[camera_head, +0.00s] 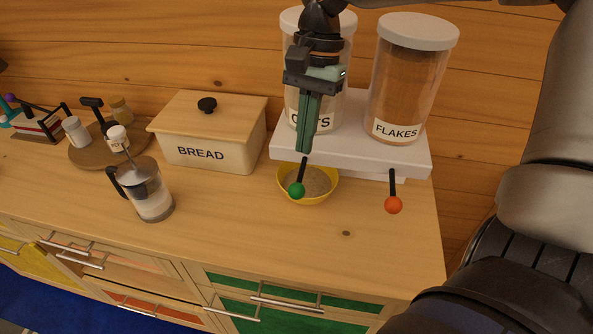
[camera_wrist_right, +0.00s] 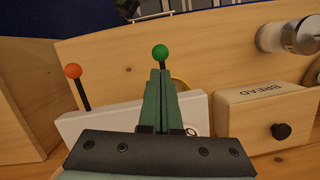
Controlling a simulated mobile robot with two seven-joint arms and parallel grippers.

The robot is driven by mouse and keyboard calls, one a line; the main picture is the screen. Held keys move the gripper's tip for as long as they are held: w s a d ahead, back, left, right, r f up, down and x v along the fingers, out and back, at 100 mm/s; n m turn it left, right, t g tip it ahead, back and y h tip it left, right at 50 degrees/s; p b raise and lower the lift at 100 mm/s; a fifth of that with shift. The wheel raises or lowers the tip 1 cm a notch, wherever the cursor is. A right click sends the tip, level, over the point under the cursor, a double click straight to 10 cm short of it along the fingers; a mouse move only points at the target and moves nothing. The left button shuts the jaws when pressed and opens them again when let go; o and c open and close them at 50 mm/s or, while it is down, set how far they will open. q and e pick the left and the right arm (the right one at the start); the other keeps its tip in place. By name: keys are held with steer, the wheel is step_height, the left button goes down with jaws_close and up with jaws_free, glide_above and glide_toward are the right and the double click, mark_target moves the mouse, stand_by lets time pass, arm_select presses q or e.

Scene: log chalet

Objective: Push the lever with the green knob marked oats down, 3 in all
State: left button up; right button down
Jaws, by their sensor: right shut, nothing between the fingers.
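The lever with the green knob (camera_head: 296,190) hangs from the front of the white dispenser base (camera_head: 350,150), its knob over a yellow bowl (camera_head: 325,196). The bowl holds some pale, grainy contents. Behind stands the clear oats canister (camera_head: 290,60), its label partly covered by my right gripper (camera_head: 304,150). That gripper is shut and empty, pointing down, its tips by the upper end of the lever in the head view. In the right wrist view the green knob (camera_wrist_right: 160,52) shows just beyond the fingertips (camera_wrist_right: 160,72); contact cannot be told. My left gripper is not in view.
The flakes canister (camera_head: 405,90) and its lever with an orange knob (camera_head: 393,205) are to the right. A bread box (camera_head: 215,150), a glass jug (camera_head: 150,195) and a round wooden board (camera_head: 90,155) stand left. The counter front is clear.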

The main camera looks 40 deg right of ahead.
mark_target(299, 183)
steer(key=shift+f, duration=0.1)
steer(key=shift+b+x, duration=2.4)
steer(key=shift+x, duration=1.05)
